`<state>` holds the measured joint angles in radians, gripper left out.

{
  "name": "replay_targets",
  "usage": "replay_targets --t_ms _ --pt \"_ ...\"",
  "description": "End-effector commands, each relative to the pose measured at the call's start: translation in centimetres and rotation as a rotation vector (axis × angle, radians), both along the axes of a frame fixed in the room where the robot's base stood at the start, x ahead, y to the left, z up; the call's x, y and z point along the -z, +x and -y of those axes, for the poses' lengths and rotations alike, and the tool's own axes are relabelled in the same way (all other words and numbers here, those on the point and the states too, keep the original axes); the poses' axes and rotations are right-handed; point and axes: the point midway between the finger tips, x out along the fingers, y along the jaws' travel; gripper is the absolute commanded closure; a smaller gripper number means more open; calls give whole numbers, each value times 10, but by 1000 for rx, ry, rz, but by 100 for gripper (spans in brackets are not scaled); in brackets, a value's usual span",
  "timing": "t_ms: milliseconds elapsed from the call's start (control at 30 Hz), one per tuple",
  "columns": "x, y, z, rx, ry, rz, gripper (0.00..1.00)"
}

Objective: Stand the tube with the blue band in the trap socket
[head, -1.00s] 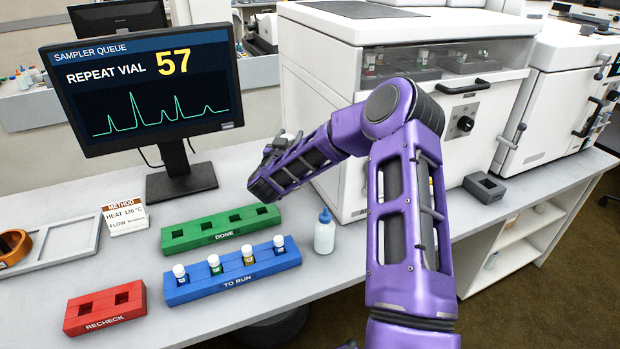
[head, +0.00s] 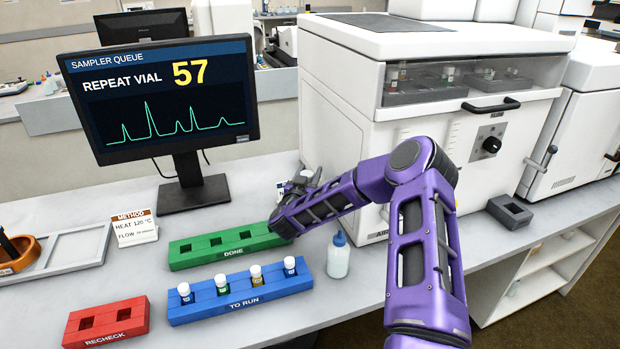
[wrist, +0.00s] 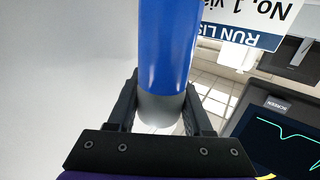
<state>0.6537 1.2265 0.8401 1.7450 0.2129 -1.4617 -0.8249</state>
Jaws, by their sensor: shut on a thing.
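The tube with the blue band (wrist: 168,45) stands large in the wrist view, with a broad blue part and a pale grey end. My gripper (wrist: 162,108) is shut on it at the pale end, one finger on each side. In the head view my gripper (head: 303,180) is beside the left side of the white instrument, mostly hidden behind my forearm. The tube cannot be made out there. I cannot pick out the trap socket for certain. A grey block with a square opening (head: 510,212) sits on the bench at the right, well away from my gripper.
A green rack (head: 220,252), a blue rack (head: 240,304) holding several vials and a red rack (head: 106,325) lie on the bench. A capped bottle (head: 338,257) stands near my forearm. The white instrument (head: 400,150) and a monitor (head: 165,100) flank my gripper.

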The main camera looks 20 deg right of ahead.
Motion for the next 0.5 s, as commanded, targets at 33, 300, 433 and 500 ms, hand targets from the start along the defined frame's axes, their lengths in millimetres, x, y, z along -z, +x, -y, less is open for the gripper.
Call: replay_targets --t_ms 33,300,433,500 --pt "7 0 1 2 2 0 100" --pt "11 0 0 1 -1 3 100" --pt "14 0 0 0 -2 2 100" --pt "16 0 0 0 -1 1 48"
